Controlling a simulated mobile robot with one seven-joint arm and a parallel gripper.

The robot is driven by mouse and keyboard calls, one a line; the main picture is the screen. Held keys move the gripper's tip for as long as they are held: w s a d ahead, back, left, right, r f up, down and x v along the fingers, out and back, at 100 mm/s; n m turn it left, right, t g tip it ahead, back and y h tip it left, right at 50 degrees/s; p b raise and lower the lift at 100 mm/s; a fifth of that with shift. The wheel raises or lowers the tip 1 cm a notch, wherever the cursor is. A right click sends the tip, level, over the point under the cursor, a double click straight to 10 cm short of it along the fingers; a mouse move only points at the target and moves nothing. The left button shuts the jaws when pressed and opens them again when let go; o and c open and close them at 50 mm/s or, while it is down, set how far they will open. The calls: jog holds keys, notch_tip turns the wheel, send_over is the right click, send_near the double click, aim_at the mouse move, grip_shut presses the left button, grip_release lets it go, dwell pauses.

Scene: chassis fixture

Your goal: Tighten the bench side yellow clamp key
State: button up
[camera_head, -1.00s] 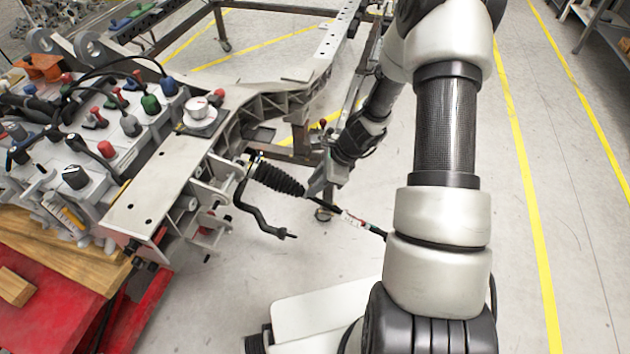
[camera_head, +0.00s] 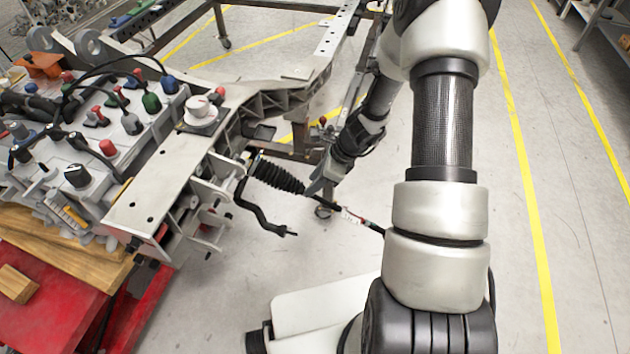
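My gripper (camera_head: 319,181) hangs at the end of my dark wrist, right of the chassis fixture (camera_head: 150,190). Its grey fingers point down and left, close to the right end of a black ribbed bellows (camera_head: 278,177). They look empty, but the gap between them is too small to make out. I cannot pick out a yellow clamp key for certain. A small yellow piece (camera_head: 72,217) shows low on the fixture's left part, close to the wooden block, and I cannot tell what it is.
A bent black rod (camera_head: 262,215) sticks out below the bellows. Several levers and knobs, one with a red top (camera_head: 107,147), crowd the left. A white round knob (camera_head: 199,107) stands on the plate. A red bench (camera_head: 50,325) is at lower left. The floor at right is clear.

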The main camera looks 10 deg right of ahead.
jog(key=shift+o, duration=0.5)
jog(key=p+v, duration=0.3)
jog(key=v, duration=1.4)
jog(key=shift+d+r+p, duration=0.15)
jog(key=shift+p, duration=0.15)
jog(key=s+a+r+n+h+p, duration=0.1)
jog(key=s+a+r+n+p, duration=0.3)
jog(key=r, duration=0.5)
jog(key=s+a+r+n+h+p, duration=0.1)
jog(key=s+a+r+n, duration=0.15)
jog(key=r+n, duration=0.55)
jog(key=s+a+r+n+h+p, duration=0.1)
jog(key=s+a+r+n+p, duration=0.2)
jog(key=r, duration=0.8)
jog(key=s+d+r+n+t+h+p, duration=0.1)
jog(key=s+r+n+t+p, duration=0.1)
jog(key=s+r+n, duration=0.6)
jog(key=shift+s+d+r+t+h+p, duration=0.15)
jog(key=shift+s+d+t+h+p, duration=0.25)
jog(key=shift+s, duration=0.3)
